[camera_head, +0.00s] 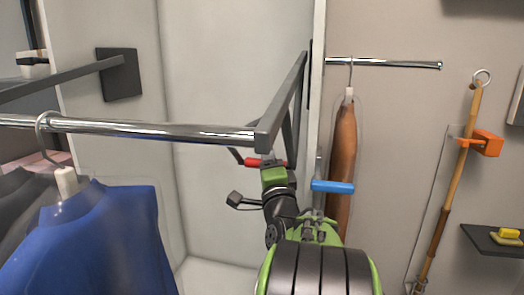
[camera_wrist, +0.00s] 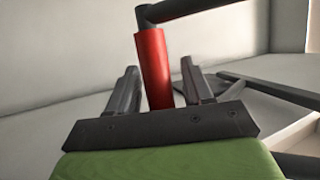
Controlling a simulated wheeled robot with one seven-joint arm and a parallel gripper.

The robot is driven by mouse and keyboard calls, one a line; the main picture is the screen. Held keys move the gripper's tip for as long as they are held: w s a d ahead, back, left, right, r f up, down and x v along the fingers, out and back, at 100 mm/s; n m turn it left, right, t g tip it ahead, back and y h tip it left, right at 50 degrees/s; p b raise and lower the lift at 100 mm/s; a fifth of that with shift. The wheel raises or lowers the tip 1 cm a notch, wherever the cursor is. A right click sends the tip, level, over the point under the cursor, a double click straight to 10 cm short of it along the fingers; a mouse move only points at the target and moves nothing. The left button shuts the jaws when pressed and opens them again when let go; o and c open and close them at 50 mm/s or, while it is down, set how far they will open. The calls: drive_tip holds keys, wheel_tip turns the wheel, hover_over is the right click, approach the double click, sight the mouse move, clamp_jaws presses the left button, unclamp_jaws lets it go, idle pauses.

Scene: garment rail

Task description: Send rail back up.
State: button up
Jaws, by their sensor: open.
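The chrome rail (camera_head: 165,130) crosses the left half of the head view and ends at a dark grey swing arm (camera_head: 284,100). It stands out in front of the dark wall plate (camera_head: 120,75). A red handle grip (camera_head: 272,163) shows below the rail's right end. In the wrist view the red grip (camera_wrist: 154,70) hangs from a dark bent bar and stands between my fingers. My gripper (camera_head: 270,167) is at the red grip in the head view. In the wrist view its fingers (camera_wrist: 160,85) are open on either side of the grip, with gaps visible.
A blue shirt (camera_head: 95,240) hangs from the rail at left, beside darker garments. At right, a brown garment (camera_head: 343,145) hangs on a short chrome rod (camera_head: 390,63). A bamboo pole (camera_head: 455,180) with an orange clip and a small dark shelf (camera_head: 490,240) are farther right.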

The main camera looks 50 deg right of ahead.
drive_tip(key=shift+c, duration=0.4)
clamp_jaws()
